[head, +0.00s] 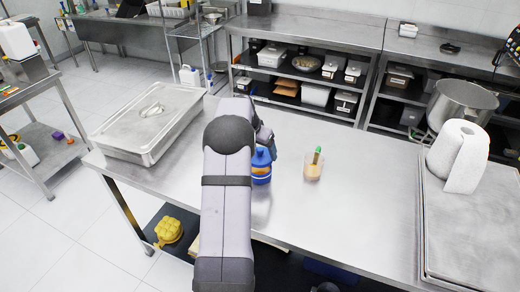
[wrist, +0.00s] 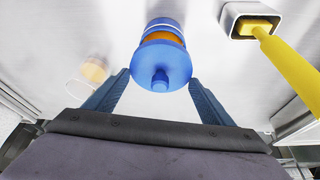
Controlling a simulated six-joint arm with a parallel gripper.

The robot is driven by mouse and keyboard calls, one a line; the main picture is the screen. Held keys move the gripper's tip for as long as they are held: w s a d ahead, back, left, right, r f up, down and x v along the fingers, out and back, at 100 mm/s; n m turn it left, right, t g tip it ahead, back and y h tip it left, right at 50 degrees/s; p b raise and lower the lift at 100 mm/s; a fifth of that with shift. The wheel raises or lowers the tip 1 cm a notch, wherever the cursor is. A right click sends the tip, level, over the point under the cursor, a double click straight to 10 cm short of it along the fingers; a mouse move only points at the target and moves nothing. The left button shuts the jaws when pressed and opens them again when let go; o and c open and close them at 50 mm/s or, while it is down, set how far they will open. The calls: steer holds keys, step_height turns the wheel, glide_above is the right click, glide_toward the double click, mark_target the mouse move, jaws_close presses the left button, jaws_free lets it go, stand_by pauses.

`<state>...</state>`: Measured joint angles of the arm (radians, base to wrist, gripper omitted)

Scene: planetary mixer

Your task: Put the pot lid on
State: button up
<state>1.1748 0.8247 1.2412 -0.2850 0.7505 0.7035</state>
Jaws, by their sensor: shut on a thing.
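A small blue and orange pot (head: 261,174) stands on the steel table in the head view, just right of my arm. It has an orange band and blue parts above and below. In the wrist view a blue round lid with a knob (wrist: 160,76) sits between my gripper's (wrist: 160,78) two blue fingertips. My gripper is shut on this lid. Behind the lid, the pot's orange band and blue far rim (wrist: 165,23) show in line with it. I cannot tell whether the lid touches the pot.
A cup (head: 313,166) with a green-tipped tool stands right of the pot. A lidded steel pan (head: 150,125) is at the left, a paper roll (head: 459,155) on a tray at the right. A yellow handle (wrist: 288,65) rises at the right in the wrist view.

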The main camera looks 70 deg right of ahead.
mark_target(258, 157)
steer(key=shift+f+b, duration=1)
steer(key=shift+f, duration=0.65)
steer(key=shift+f+b, duration=1.1)
stand_by(1.2)
steer(key=o, duration=1.1)
steer(key=shift+r, duration=0.1)
steer(key=shift+b+v, duration=1.35)
steer(key=shift+v, duration=2.2)
